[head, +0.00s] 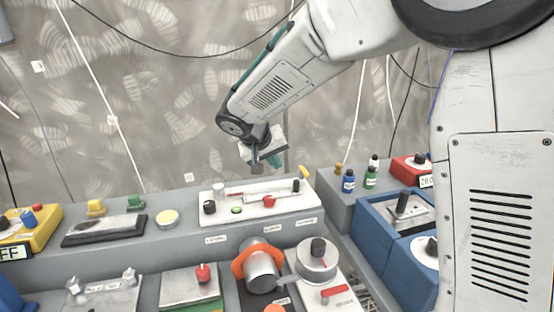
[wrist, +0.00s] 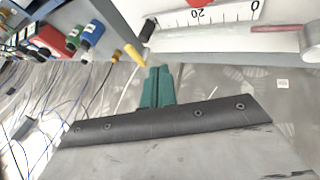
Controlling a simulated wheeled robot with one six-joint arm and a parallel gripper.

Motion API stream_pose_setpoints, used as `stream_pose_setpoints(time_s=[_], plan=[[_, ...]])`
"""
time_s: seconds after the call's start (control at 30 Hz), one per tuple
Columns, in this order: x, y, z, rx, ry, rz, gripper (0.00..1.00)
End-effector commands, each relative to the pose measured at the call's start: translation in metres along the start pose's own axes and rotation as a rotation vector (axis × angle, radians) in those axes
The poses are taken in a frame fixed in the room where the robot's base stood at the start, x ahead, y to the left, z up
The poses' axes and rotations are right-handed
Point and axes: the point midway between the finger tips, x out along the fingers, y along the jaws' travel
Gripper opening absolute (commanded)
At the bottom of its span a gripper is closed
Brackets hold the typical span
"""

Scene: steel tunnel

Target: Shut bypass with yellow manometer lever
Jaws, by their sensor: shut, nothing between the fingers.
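The manometer (head: 285,210) is a white panel with a clear horizontal tube, on the grey bench in the head view.
A small yellow-brown bottle (head: 338,169), a blue bottle (head: 348,181) and a green bottle (head: 370,177) stand right of the manometer. A yellow knob (head: 95,207) and a green knob (head: 135,202) are at left. An orange-ringed cylinder (head: 262,270) stands in front.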

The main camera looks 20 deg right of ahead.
Motion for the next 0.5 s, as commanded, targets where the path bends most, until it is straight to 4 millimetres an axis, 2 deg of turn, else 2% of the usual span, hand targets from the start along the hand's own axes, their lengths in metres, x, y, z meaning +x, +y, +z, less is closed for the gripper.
stream_pose_setpoints(time_s=[0.1,0.3,0.4,0.5], plan=[[0.029,0.001,0.001,0.0,-0.005,0.003,0.0],[0.07,0.001,0.001,0.001,-0.005,0.002,0.0],[0.075,0.018,0.0,0.004,-0.002,0.002,0.0],[0.08,0.027,0.0,0.002,-0.001,0.0,0.0]])
